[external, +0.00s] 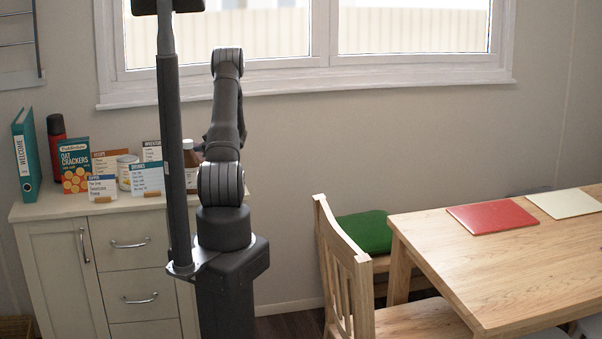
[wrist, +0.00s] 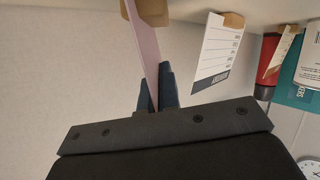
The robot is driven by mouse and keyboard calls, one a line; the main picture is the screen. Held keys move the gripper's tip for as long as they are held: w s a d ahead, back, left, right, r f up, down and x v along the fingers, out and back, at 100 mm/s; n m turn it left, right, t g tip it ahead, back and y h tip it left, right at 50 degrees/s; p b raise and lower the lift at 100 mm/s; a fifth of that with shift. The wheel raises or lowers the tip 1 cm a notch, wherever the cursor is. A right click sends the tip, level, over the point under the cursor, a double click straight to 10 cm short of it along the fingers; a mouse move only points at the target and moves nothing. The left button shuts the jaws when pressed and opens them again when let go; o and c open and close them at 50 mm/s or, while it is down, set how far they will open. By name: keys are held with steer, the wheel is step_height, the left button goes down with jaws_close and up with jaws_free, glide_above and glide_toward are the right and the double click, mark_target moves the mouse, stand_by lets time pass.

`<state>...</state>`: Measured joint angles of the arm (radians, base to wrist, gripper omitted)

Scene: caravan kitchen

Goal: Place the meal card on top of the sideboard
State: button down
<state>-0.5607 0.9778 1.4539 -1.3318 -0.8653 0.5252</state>
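In the wrist view, my gripper (wrist: 157,88) has its dark fingers on both sides of a thin pale pink card (wrist: 147,50), seen nearly edge-on. The card has a wooden foot (wrist: 152,12) at its far end, close to the sideboard top; I cannot tell if it touches. Its print is not readable, so I cannot confirm that it is the meal card. In the external view the gripper is hidden behind my arm. The cream sideboard (external: 50,209) stands at the left with drawers and a door below.
On the sideboard stand a teal binder (external: 27,155), red flask (external: 57,150), crackers box (external: 75,165), can (external: 124,172), brown bottle (external: 190,158) and several cards, including a supper card (external: 101,188) and drinks card (external: 147,178). A table (external: 520,260) and chair (external: 345,260) are at right.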

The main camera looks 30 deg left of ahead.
steer(key=shift+f, duration=0.25)
steer(key=c, duration=1.6)
jaws_free()
steer(key=shift+r, duration=0.55)
step_height(320, 180, up, 3)
steer(key=shift+r, duration=0.15)
steer(key=w+d+r, duration=0.2)
steer(key=d+r, duration=0.4)
steer(key=d, duration=0.5)
steer(key=shift+w+d+r, duration=0.2)
steer(key=shift+w+r, duration=0.05)
steer(key=shift+r, duration=0.05)
